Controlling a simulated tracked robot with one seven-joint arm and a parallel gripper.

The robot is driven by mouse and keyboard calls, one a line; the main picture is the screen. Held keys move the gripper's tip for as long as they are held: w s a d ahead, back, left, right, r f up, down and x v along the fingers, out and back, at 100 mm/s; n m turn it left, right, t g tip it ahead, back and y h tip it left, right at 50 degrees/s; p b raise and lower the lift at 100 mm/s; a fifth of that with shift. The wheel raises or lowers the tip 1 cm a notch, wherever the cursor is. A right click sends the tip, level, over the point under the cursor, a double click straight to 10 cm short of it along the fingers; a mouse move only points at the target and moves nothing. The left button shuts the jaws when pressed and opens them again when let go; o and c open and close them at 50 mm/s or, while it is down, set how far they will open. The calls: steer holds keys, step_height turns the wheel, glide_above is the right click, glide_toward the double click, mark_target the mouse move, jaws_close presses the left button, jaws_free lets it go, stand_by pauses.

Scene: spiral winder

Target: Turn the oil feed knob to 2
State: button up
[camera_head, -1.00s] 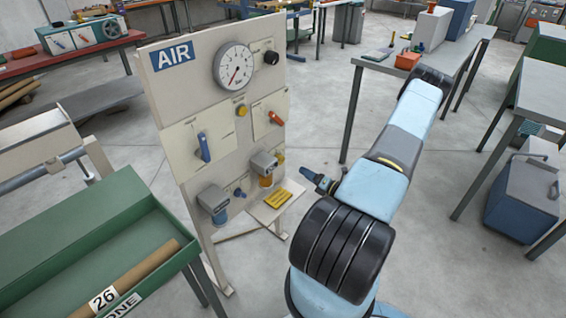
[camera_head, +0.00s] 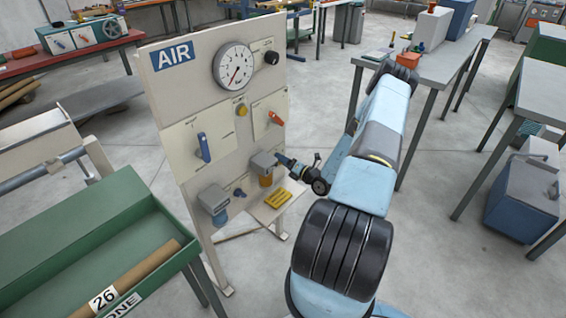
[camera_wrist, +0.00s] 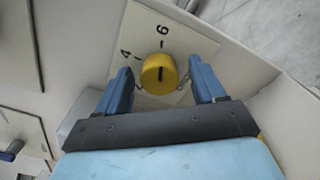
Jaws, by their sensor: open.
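The yellow round oil feed knob (camera_wrist: 158,74) sits on a pale plate in the wrist view, with the numbers 4 and 6 beside it. A short dark line on its face runs nearly straight up, roughly toward the 6 mark; other numbers are hidden or out of view. My gripper (camera_head: 281,158) is at the lower right of the AIR panel (camera_head: 174,95), where it hides the knob in the head view. In the wrist view its blue fingers are open, one on each side of the knob, with visible gaps.
A grey-topped unit with an amber bowl (camera_head: 265,179) is just left of my gripper. Below it is a small shelf with a yellow object (camera_head: 278,198). A grey table (camera_head: 440,85) stands right.

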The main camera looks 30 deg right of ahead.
steer(key=shift+c, duration=0.3)
steer(key=c, duration=0.9)
steer(key=shift+a, duration=0.35)
steer(key=shift+c, duration=0.5)
steer(key=shift+d, duration=0.3)
